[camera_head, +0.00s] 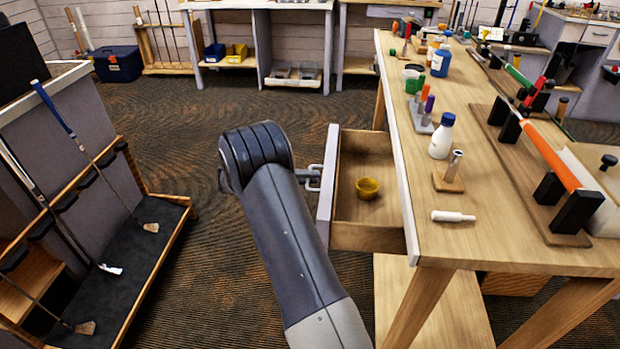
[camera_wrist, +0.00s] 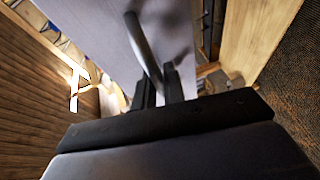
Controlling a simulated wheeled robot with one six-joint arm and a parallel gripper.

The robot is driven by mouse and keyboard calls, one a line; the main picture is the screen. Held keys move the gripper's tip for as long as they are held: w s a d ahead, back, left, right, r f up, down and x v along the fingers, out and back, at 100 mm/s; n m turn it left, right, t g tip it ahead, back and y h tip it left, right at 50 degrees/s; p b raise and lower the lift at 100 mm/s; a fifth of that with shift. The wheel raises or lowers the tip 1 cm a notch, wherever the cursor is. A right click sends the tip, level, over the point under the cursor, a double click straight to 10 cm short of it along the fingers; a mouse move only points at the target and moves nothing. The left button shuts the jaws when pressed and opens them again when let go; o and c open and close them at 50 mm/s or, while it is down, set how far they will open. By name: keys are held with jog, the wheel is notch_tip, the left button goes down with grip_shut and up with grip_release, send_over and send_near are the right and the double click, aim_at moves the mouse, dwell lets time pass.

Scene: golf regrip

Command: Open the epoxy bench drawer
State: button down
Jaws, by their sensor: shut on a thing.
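The epoxy bench drawer (camera_head: 328,180) is pulled out from the left side of the wooden bench (camera_head: 470,240), its inside open to view. My gripper (camera_head: 311,179) is at the outer face of the drawer front, mostly hidden behind my arm in the head view. In the wrist view my gripper (camera_wrist: 162,88) is shut on the drawer's bar handle (camera_wrist: 140,38), with the pale drawer front (camera_wrist: 105,30) just beyond.
A white bottle (camera_head: 441,137), a small white tube (camera_head: 453,216) and a clamped orange-gripped shaft (camera_head: 550,155) are on the bench. A club rack (camera_head: 110,270) stands at left. Carpeted floor (camera_head: 190,130) is free between rack and drawer.

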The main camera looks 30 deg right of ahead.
jog(key=c, duration=1.5)
grip_release()
jog(key=v, duration=1)
jog(key=shift+a, duration=0.35)
jog(key=shift+w+r, duration=0.1)
jog(key=shift+w, duration=0.05)
jog(key=x, duration=1)
jog(key=shift+d, duration=0.2)
jog(key=shift+s+d, duration=0.4)
jog(key=shift+d, duration=0.05)
